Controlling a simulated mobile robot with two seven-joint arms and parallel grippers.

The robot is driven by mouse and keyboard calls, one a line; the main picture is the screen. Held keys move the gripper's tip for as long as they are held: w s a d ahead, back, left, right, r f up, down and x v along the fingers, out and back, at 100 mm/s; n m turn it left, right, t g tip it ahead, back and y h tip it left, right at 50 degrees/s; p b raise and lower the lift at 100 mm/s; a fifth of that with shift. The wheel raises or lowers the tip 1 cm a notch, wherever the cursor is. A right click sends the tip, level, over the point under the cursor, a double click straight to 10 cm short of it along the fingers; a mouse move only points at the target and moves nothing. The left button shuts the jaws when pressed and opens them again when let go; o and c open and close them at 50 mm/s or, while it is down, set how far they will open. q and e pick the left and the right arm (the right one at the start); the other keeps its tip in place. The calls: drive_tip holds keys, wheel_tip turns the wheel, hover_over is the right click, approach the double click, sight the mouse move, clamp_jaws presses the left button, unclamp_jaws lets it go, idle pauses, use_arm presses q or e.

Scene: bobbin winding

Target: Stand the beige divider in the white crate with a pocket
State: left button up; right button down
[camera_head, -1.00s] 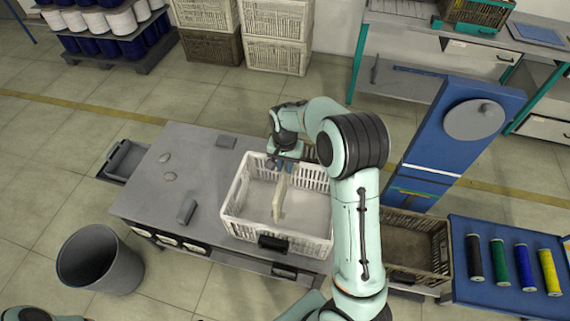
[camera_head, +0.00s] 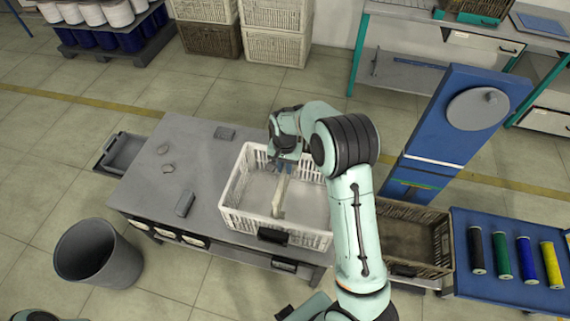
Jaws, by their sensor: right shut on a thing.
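The white crate (camera_head: 244,222) stands on the grey table. The beige divider (camera_head: 280,196) is inside the crate, near its middle, standing on edge and running from back to front. My right gripper (camera_head: 284,168) reaches into the back of the crate from above and is shut on the divider's far end. The arm hides part of the crate's back right side. Whether the divider touches the crate floor I cannot tell. I cannot make out a pocket in the crate. Only a bit of my left arm shows at the bottom left edge; its gripper is out of view.
The grey table (camera_head: 150,195) holds several small grey items left of the crate. A brown crate (camera_head: 400,240) stands right of the table, beside a blue machine (camera_head: 440,145). Coloured spools lie on a blue surface (camera_head: 510,285). A grey bin (camera_head: 97,255) stands on the floor.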

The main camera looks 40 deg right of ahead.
use_arm(q)
drive_tip(key=shift+w, duration=0.1)
use_arm(e)
drive_tip(key=shift+w, duration=0.15)
use_arm(q)
drive_tip(key=shift+s+f+b, duration=0.65)
drive_tip(key=shift+f+b, duration=0.05)
drive_tip(key=shift+f, duration=0.15)
drive_tip(key=shift+s+f+b, duration=0.6)
drive_tip(key=shift+f+b, duration=0.05)
drive_tip(key=shift+f, duration=0.2)
use_arm(e)
drive_tip(key=shift+f, duration=2.95)
use_arm(q)
drive_tip(key=shift+s+f+g+b, duration=0.1)
drive_tip(key=shift+s+f+b, duration=0.2)
drive_tip(key=shift+f+b, duration=0.25)
drive_tip(key=shift+s+f+g+b, duration=0.1)
drive_tip(key=shift+s+f+b, duration=0.15)
drive_tip(key=shift+f+b, duration=0.35)
drive_tip(key=shift+s+f+g+b, duration=0.1)
drive_tip(key=shift+s+f+b, duration=0.25)
drive_tip(key=shift+f, duration=0.3)
use_arm(e)
drive_tip(key=shift+f, duration=2.95)
drive_tip(key=shift+f+b, duration=0.7)
drive_tip(key=shift+f, duration=0.4)
use_arm(q)
drive_tip(key=shift+s+f, duration=0.2)
drive_tip(key=shift+f, duration=0.45)
